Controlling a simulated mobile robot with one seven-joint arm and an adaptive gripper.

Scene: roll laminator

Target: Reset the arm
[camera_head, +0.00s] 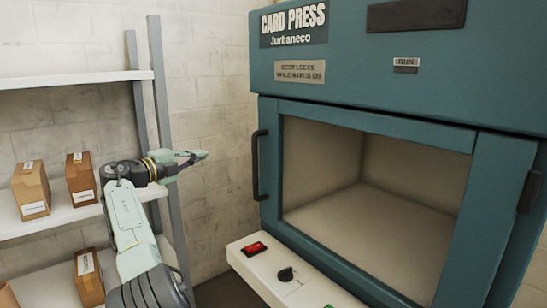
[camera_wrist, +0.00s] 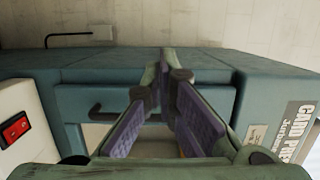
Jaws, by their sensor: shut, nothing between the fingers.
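My arm reaches up from the bottom of the head view, and my gripper (camera_head: 200,155) points right, between the shelf and the teal card press (camera_head: 400,85). Its fingers are shut with nothing between them; in the wrist view my gripper (camera_wrist: 165,75) shows purple-padded fingers meeting at the tips. The press has a framed door with a black handle (camera_head: 259,165) on its left side. An empty beige chamber shows within the frame. The gripper appears apart from the handle in the head view.
A white shelf (camera_head: 60,80) with grey posts stands left, holding several brown boxes (camera_head: 82,178). A white control panel (camera_head: 290,270) juts out below the press, with a red switch (camera_head: 254,248) and a black knob (camera_head: 286,274). A pale brick wall stands behind.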

